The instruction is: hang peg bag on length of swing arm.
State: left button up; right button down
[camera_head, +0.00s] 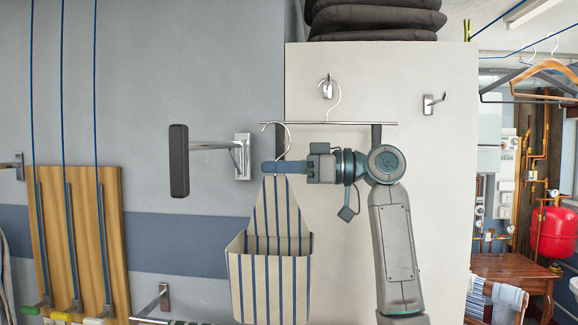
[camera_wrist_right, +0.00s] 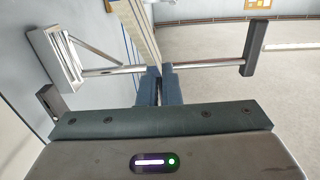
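The peg bag (camera_head: 270,270) is cream with dark blue stripes and hangs upright and open-topped in the head view. Its metal hook (camera_head: 289,134) rises above my right gripper (camera_head: 270,167), which is shut on the bag's narrow top. The swing arm (camera_head: 212,146) is a metal bar left of the hook, with a wall bracket (camera_head: 242,157) and a dark end pad (camera_head: 179,160). The hook appears apart from the bar. In the right wrist view, the bar (camera_wrist_right: 212,65) runs behind the fingertips (camera_wrist_right: 160,85) and striped cloth (camera_wrist_right: 145,35). My left gripper is out of view.
A wooden board (camera_head: 85,235) with blue cords stands left. Dark folded cushions (camera_head: 375,18) lie on top. Another bracket (camera_head: 155,300) projects below left of the bag.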

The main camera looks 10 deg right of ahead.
jog(key=f+x, duration=0.2)
jog(key=x, duration=0.9)
dwell(0.8)
jog(key=shift+f, duration=0.1)
jog(key=shift+f+b, duration=0.45)
jog(key=shift+b, duration=0.2)
jog(key=c, duration=1.5)
grip_release()
jog(key=shift+c, duration=0.2)
